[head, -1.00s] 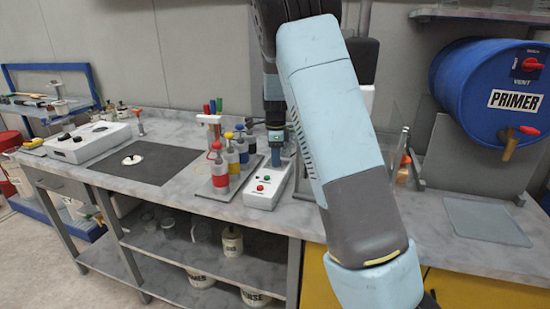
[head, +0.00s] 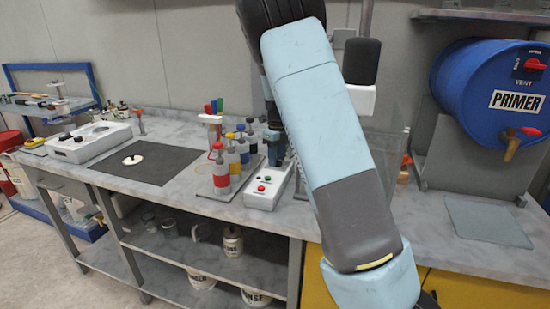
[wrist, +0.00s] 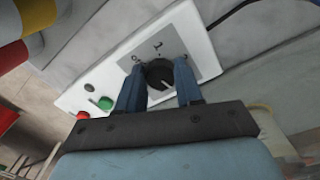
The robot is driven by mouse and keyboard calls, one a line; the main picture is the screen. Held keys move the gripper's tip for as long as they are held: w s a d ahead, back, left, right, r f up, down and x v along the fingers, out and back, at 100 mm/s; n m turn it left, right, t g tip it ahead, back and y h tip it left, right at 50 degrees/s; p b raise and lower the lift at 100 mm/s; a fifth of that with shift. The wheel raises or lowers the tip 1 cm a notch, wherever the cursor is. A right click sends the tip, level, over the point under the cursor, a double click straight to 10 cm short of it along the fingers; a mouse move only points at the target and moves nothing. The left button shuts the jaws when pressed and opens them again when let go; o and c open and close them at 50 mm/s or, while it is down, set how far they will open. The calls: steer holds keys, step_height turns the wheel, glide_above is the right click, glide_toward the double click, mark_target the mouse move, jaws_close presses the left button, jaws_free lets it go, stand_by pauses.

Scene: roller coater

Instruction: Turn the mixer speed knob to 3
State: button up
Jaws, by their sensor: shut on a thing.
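The mixer speed knob (wrist: 158,74) is a round dark knob with a light pointer line, on the grey dial plate of a white control box (wrist: 207,40). The pointer line lies toward the gripper side of the knob. A few dial marks show on the far side, but I cannot read them surely. My gripper (wrist: 160,80) has its two blue fingers on either side of the knob and is shut on it. In the head view the white box (head: 262,201) lies on the bench; my gripper (head: 276,155) is over its far end, where the knob is hidden.
A green button (wrist: 105,103) and a red button (wrist: 83,115) sit on the same box. A rack of capped bottles (head: 221,172) stands close to its left. A clear panel stands to its right. A blue primer drum (head: 480,85) is farther right.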

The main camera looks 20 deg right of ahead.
steer(key=shift+d+m, duration=0.3)
steer(key=shift+m, duration=0.1)
steer(key=o, duration=1)
steer(key=shift+a, duration=0.15)
steer(key=shift+o, duration=0.2)
step_height(320, 180, up, 14)
steer(key=shift+d+f, duration=0.15)
steer(key=shift+d, duration=0.05)
steer(key=shift+w, duration=0.1)
